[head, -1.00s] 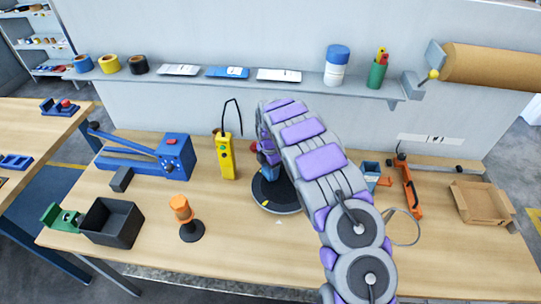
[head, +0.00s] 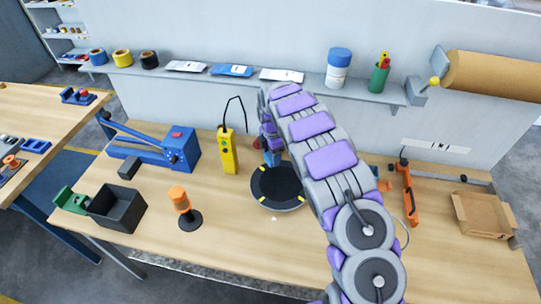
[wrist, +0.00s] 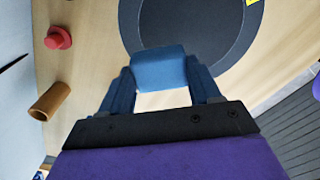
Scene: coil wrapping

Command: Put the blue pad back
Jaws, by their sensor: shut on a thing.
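The blue pad (wrist: 159,69) is a small rounded blue block. In the wrist view it sits between the two fingers of my gripper (wrist: 160,82), which is shut on it. Behind it in that view is the black round turntable (wrist: 180,25). In the head view the turntable (head: 277,187), with yellow marks on its rim, lies on the bench, and my gripper (head: 271,157) is at its far edge, partly hidden by my arm. Whether the pad touches anything below cannot be told.
A yellow handheld device (head: 227,150) stands left of the turntable, with an orange-topped stand (head: 180,200) in front. A red knob-like piece (wrist: 58,37) and a brown cylinder (wrist: 49,101) lie near my gripper. The front bench strip is clear.

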